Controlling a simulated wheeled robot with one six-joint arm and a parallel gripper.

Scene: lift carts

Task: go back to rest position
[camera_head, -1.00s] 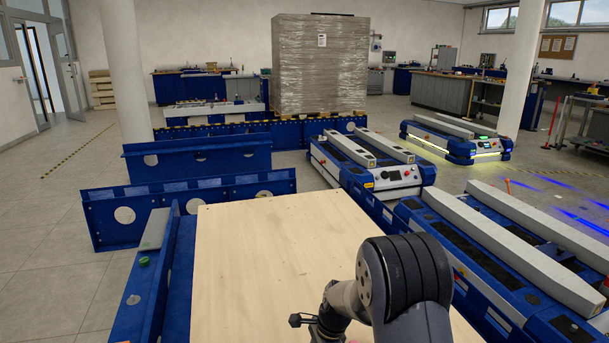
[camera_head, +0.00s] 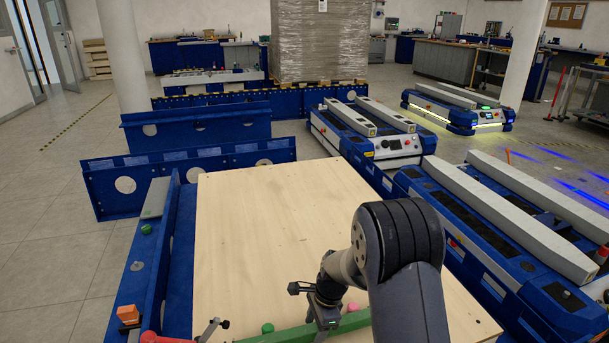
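My arm reaches in from the bottom right over the pale wooden board. My gripper (camera_head: 325,322) hangs pointing down near the board's front part, in front of a green bar (camera_head: 285,336) at the bottom edge. Its fingertips are small and dark against the bar, so I cannot tell whether it is open or shut, or whether it touches the bar. A pink piece (camera_head: 352,307) and a small green piece (camera_head: 267,328) lie on either side of it.
The wooden board (camera_head: 270,235) is bare behind the gripper. Blue frames (camera_head: 190,185) stand left and behind it. Lift carts (camera_head: 375,140) stand to the right. An orange block (camera_head: 128,314) sits on the left blue ledge. Red parts show at the bottom left.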

